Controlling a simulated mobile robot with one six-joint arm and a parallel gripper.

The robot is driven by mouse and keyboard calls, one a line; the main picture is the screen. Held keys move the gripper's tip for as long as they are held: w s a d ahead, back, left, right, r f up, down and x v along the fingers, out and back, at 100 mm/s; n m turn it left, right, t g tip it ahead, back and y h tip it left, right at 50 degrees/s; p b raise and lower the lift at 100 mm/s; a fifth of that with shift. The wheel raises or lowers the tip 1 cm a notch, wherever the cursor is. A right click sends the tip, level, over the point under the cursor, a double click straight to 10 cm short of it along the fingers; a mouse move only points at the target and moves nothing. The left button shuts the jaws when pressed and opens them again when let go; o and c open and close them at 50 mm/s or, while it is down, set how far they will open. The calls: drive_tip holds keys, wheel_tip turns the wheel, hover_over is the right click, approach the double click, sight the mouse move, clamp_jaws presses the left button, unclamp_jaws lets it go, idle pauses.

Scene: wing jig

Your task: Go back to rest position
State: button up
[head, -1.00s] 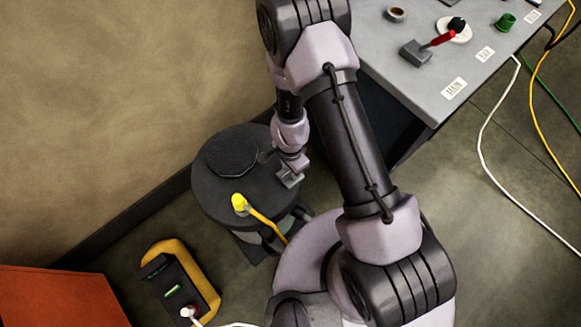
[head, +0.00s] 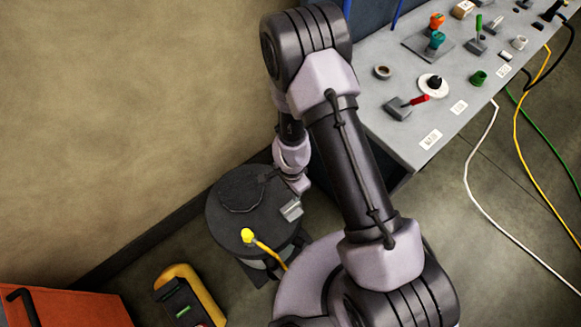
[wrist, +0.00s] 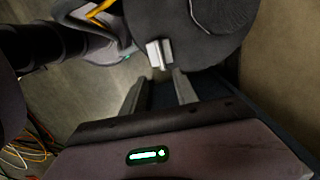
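My gripper (wrist: 158,76) shows in the wrist view with its two fingers apart and nothing between them. Beyond the fingertips is a dark round drum (wrist: 210,45) with a light grey block (wrist: 160,53) at its edge. In the head view my arm folds down from the upper middle to beside this drum (head: 228,218). The grey block (head: 291,210) lies just below my wrist there. My fingers are hard to make out in the head view, and I cannot tell whether they touch anything.
A grey bench (head: 385,117) with levers and knobs stands at the upper right. A yellow-tipped lever (head: 247,236) is on the drum's near side. A yellow-and-black box (head: 180,296) and an orange cabinet (head: 70,308) are at lower left. Cables (head: 475,195) lie on the floor at right.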

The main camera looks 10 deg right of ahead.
wheel_tip(320, 180, up, 19)
drive_tip(key=w+d+n+t+y+b, duration=0.1)
drive_tip(key=w+n+t+y+b, duration=0.2)
drive_tip(key=b, duration=0.8)
drive_tip(key=s+d+r+n+t+b, duration=0.1)
drive_tip(key=s+d+r+n+b, duration=0.1)
drive_tip(key=s, duration=0.5)
drive_tip(key=s+d+r+n+t+h+b, duration=0.1)
drive_tip(key=s+d+r+n+b, duration=0.1)
drive_tip(key=s, duration=0.5)
wheel_tip(320, 180, up, 3)
drive_tip(key=d+b, duration=0.1)
drive_tip(key=b, duration=0.2)
drive_tip(key=shift+f+t+b, duration=0.15)
drive_tip(key=shift+t+b, duration=0.2)
drive_tip(key=shift+t, duration=0.05)
